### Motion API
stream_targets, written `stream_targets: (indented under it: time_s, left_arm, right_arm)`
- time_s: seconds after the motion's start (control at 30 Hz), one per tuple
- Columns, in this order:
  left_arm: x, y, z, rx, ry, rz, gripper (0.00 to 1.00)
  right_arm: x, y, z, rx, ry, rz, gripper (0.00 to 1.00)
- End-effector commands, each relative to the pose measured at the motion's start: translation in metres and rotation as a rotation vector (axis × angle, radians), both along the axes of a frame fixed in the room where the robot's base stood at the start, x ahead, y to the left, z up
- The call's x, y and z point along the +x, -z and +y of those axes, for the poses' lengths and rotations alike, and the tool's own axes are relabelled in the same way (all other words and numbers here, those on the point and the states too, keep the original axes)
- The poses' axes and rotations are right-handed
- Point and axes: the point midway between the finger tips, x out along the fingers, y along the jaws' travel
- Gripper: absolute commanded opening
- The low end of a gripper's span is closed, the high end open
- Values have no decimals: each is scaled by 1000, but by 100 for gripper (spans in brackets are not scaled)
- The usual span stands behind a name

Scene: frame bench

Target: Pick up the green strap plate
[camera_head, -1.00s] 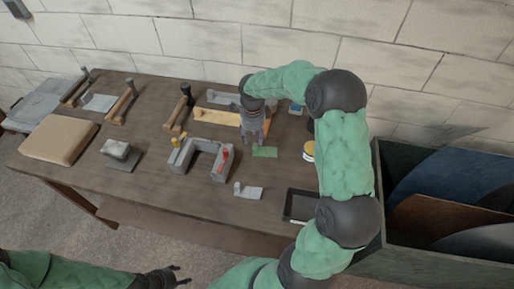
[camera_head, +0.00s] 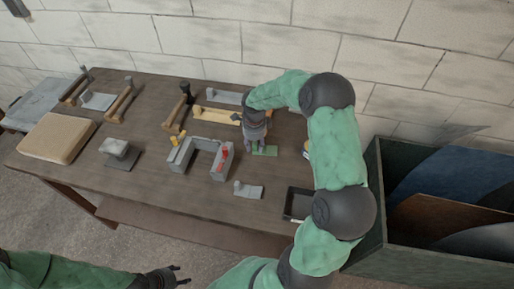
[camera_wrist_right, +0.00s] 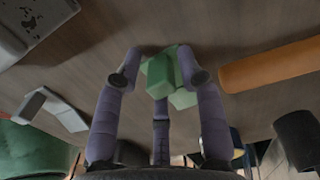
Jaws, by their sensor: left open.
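The green strap plate (camera_head: 268,151) lies on the bench right of the grey U-shaped frame. In the right wrist view the strap plate (camera_wrist_right: 158,76) is a small stepped green piece. My right gripper (camera_head: 257,147) points down over the plate and partly hides it in the head view. In the wrist view the right gripper (camera_wrist_right: 158,66) has its fingers spread on both sides of the plate; contact is unclear. My left gripper (camera_head: 181,274) is open and empty at the bottom of the head view, away from the bench.
The grey U-shaped frame (camera_head: 182,156) with a red piece and a yellow piece stands left of the plate. A grey bracket (camera_head: 248,190) and a black tray (camera_head: 298,203) lie nearer the front. A yellow bar (camera_head: 215,115) lies behind. A dark green bin (camera_head: 372,215) stands at right.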

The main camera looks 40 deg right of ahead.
Motion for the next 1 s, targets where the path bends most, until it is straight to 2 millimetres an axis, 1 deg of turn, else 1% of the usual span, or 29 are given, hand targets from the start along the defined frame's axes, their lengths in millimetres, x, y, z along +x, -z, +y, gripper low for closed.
stream_targets:
  time_s: [0.03, 0.1, 0.43, 0.57, 0.67, 0.8, 0.87, 1.0]
  left_arm:
    - [0, 0, 0, 0, 0, 0, 55]
    - [0, 0, 0, 0, 0, 0, 55]
    - [0, 0, 0, 0, 0, 0, 55]
    - [0, -1, 0, 0, 0, 0, 55]
    - [0, -3, 0, 0, 0, 0, 55]
    - [0, -7, 0, 0, 0, 0, 55]
    - [0, -8, 0, 0, 0, 0, 55]
    - [0, -13, 0, 0, 0, 0, 55]
  right_arm:
    - [0, 0, 0, 0, 0, 0, 15]
    - [0, 0, 0, 0, 0, 0, 0]
    - [0, -1, 0, -1, 0, -1, 0]
    - [0, -6, 0, -1, 0, -1, 0]
    - [1, -14, 0, -1, 0, -3, 0]
    - [1, -34, -1, -2, -1, -4, 0]
    - [-3, -43, 7, -1, -3, -4, 0]
    - [-13, -72, 29, -1, -4, -6, 0]
